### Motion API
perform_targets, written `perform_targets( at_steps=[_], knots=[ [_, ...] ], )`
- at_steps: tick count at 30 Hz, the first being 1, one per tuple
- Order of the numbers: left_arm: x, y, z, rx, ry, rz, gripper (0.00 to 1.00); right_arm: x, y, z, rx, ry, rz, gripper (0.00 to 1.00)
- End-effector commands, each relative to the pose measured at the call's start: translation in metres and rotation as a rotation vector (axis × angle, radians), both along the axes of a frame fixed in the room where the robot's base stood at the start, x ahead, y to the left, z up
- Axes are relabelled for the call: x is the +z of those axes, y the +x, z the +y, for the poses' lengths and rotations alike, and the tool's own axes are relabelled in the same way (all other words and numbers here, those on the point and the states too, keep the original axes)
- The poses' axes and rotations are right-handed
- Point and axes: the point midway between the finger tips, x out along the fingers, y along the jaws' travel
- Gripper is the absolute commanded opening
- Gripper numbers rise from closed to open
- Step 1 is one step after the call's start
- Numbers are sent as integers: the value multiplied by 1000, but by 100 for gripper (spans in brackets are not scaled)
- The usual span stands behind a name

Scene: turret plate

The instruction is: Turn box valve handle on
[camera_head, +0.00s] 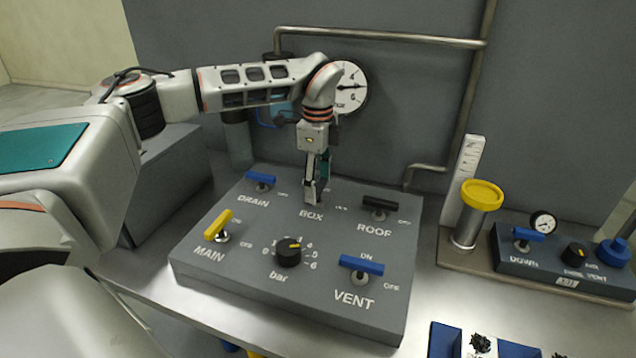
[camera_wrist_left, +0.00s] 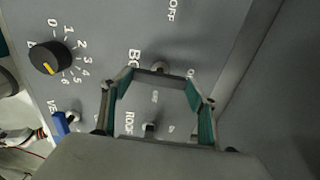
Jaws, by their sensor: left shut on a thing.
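My left gripper (camera_head: 317,192) points down at the BOX valve on the grey valve panel (camera_head: 215,262). It is shut on the BOX valve handle, and the fingers hide most of that handle in the head view. In the left wrist view, the teal-padded fingers (camera_wrist_left: 160,88) stand on either side of the valve, with its metal stem (camera_wrist_left: 160,66) showing beside the BOX lettering. I cannot tell the handle's exact angle. My right gripper is not in view.
The DRAIN handle (camera_head: 261,179) and ROOF handle (camera_head: 380,203) flank the BOX valve. The MAIN handle (camera_head: 218,223), bar knob (camera_head: 289,253) and VENT handle (camera_head: 361,265) are nearer. A gauge (camera_head: 350,88) and pipe (camera_head: 380,36) are behind. A yellow-capped cylinder (camera_head: 480,197) stands right.

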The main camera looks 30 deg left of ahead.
Motion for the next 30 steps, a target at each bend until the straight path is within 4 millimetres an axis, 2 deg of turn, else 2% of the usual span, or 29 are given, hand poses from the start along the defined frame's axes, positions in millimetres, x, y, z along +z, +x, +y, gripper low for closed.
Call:
perform_targets(
  at_steps=[18,19,21,30],
  knots=[
    [-1,-1,0,42,-1,3,37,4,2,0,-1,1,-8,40],
    [-1,-1,0,42,-1,3,64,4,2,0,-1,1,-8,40],
    [-1,-1,0,41,-1,3,76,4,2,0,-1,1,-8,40],
    [0,0,0,40,0,1,76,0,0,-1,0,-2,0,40]
  ],
)
